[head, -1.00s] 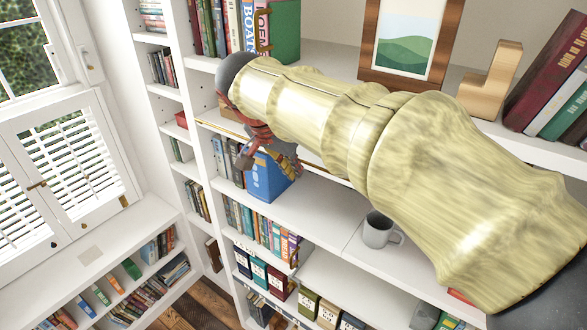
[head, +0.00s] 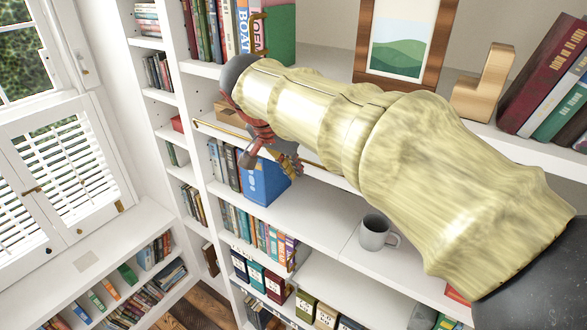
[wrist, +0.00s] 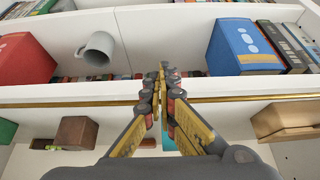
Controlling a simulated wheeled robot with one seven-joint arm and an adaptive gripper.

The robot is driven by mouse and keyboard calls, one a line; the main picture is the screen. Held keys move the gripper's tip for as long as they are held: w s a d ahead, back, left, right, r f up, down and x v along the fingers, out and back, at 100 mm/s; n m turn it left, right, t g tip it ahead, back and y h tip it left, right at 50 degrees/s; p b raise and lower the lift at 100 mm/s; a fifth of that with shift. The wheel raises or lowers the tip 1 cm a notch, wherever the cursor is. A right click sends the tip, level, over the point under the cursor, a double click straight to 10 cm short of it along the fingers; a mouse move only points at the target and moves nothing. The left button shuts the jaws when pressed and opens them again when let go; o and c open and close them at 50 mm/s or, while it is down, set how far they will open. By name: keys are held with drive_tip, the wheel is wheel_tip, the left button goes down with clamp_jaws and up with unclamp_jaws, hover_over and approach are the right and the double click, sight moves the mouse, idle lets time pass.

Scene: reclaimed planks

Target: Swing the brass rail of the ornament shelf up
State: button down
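The brass rail (head: 220,131) is a thin bar along the front of the ornament shelf, slanting down to the right in the head view and partly hidden by my arm. In the wrist view the rail (wrist: 60,102) runs level across the whole picture beside a white shelf edge. My gripper (head: 285,168) is at the rail in the head view. In the wrist view my gripper (wrist: 162,72) has its fingertips together, overlapping the rail's line and reaching past it. The fingers close along the rail's length, with nothing seen held between them. Whether they touch the rail I cannot tell.
A blue binder (head: 262,182) and a grey mug (head: 377,232) stand on the shelf below. A wooden box (head: 232,113) sits behind the rail's left part. Above are a framed picture (head: 402,38) and a wooden ornament (head: 485,85). A shuttered window (head: 65,165) is at left.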

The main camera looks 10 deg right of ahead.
drive_tip(key=shift+w+d, duration=0.3)
drive_tip(key=shift+s+a, duration=0.1)
drive_tip(key=s+a+b, duration=0.1)
drive_tip(key=s+a, duration=0.2)
drive_tip(key=shift+s+a, duration=0.2)
idle(0.5)
